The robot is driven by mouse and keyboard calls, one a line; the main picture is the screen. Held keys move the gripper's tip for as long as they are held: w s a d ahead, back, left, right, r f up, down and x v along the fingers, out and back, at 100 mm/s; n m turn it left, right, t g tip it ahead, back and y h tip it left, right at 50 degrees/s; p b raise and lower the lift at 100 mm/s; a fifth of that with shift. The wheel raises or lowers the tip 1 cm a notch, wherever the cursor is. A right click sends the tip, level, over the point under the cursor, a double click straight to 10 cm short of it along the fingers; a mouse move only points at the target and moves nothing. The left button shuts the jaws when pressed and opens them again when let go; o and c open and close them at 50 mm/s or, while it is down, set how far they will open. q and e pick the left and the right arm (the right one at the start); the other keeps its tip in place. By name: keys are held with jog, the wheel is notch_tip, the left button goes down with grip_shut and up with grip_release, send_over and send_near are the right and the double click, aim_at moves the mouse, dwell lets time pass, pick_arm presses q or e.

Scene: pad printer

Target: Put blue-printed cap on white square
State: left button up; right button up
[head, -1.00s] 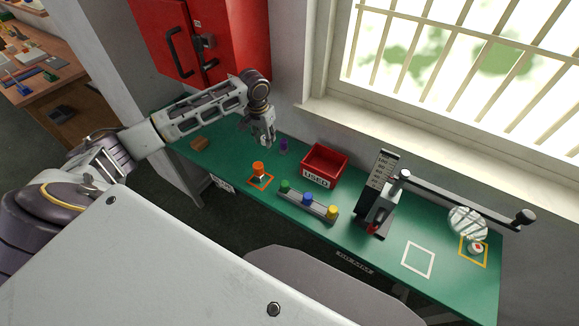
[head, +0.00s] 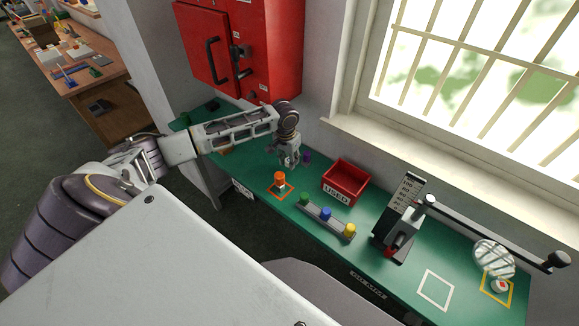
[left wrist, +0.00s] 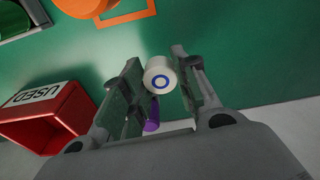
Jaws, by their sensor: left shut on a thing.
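The white cap (left wrist: 160,76) with a blue ring printed on its face is between the fingers of my left gripper (left wrist: 160,85) in the left wrist view. The gripper is shut on it. In the head view my left gripper (head: 289,163) hangs over the far-left part of the green bench, behind the orange piece; the cap is too small to make out there. The white square outline (head: 424,281) is on the bench at the lower right, far from the gripper, and looks empty. My right gripper is not in view.
A white-and-red piece (head: 500,286) sits in a yellow square.

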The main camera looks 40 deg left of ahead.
aim_at(289, 171)
pick_arm(q)
jog(key=shift+f, duration=0.2)
jog(key=shift+f, duration=1.75)
jog(key=shift+f, duration=0.1)
jog(key=o, duration=0.7)
jog(key=shift+s+r, duration=0.25)
jog(key=shift+r, duration=1.75)
jog(key=shift+s+r, duration=0.2)
jog(key=shift+r, duration=1.85)
jog(key=shift+s+r, duration=0.25)
jog(key=shift+r, duration=1.75)
jog(key=shift+o, duration=0.7)
